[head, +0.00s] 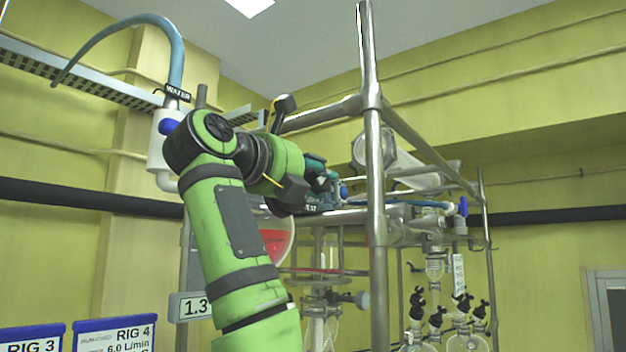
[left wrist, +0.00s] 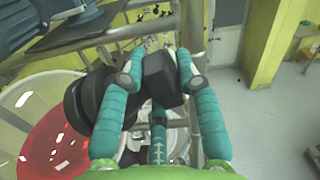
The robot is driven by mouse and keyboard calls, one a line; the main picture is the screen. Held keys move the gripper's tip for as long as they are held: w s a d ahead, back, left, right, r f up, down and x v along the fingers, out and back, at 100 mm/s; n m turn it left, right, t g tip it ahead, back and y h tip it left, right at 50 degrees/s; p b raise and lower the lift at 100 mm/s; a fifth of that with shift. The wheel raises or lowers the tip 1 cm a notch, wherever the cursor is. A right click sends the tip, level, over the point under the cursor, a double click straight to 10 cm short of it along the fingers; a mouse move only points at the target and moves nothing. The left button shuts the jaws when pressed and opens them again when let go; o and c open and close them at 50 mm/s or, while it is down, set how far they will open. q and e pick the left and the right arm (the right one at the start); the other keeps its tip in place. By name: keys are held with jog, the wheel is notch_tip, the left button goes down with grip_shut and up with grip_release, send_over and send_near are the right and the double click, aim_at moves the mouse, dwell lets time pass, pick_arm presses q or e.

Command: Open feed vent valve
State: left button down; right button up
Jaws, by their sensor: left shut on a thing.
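My left gripper (head: 320,178) is up among the metal pipes at the top of the glass rig, partly hidden behind my own arm. In the left wrist view, its two teal fingers (left wrist: 160,62) are closed on the sides of a black blocky handle (left wrist: 158,80). The handle sits against a larger dark round fitting (left wrist: 92,98) to its left. I take it for the feed vent valve, but no readable label confirms this. How far the handle is turned cannot be told. My right gripper is in neither view.
A steel upright post (head: 376,200) stands just right of the gripper. A round glass vessel (left wrist: 22,98) with red liquid (left wrist: 55,145) is below left. A blue valve handle (head: 462,206) and hanging glassware (head: 465,335) are further right. Open floor (left wrist: 265,130) shows at right.

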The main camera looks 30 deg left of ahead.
pick_arm(q)
jog(key=shift+s+f+t+y+b, duration=0.15)
jog(key=shift+t+y+b, duration=0.15)
jog(key=shift+t+b, duration=0.65)
jog(key=shift+n+t+y+b, duration=0.35)
jog(key=shift+t+b, duration=0.2)
jog(key=shift+b, duration=0.35)
jog(key=shift+r+n+t+y+b, duration=0.2)
jog(key=shift+n+t+y+b, duration=0.25)
jog(key=shift+t+b, duration=0.4)
jog(key=shift+r+n+t+y, duration=0.15)
jog(key=shift+n+t+y, duration=0.4)
jog(key=shift+t, duration=0.4)
jog(key=shift+r+y, duration=0.1)
jog(key=shift+y, duration=0.25)
jog(key=c, duration=1)
grip_release()
jog(key=shift+c, duration=0.2)
jog(key=shift+o, duration=0.8)
jog(key=shift+w+f, duration=0.2)
jog(key=shift+w, duration=0.1)
jog(key=v, duration=1.2)
